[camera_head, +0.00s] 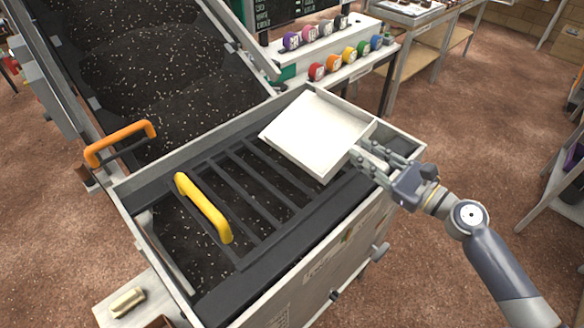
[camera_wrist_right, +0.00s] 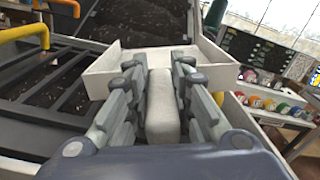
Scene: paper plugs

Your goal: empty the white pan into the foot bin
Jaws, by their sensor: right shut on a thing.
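The white pan (camera_head: 312,128) is a shallow square tray held above the right part of the foot bin (camera_head: 330,268). I see no contents on its pale surface in the head view; I cannot tell exactly how far it is tilted. My right gripper (camera_head: 364,158) is shut on the pan's handle, at its right corner. In the wrist view the pale handle (camera_wrist_right: 161,108) sits between the fingers, with the pan's near wall (camera_wrist_right: 105,78) beyond. The bin has dark bars across its open top and dark, pale-flecked material below. My left gripper is not in view.
A yellow handle (camera_head: 204,208) stands over the bars, and an orange handle (camera_head: 120,142) is at the bin's back left. A sloping belt (camera_head: 160,60) with dark material rises behind. Coloured reels (camera_head: 347,55) sit on a rack at the back. Open floor lies right of the bin.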

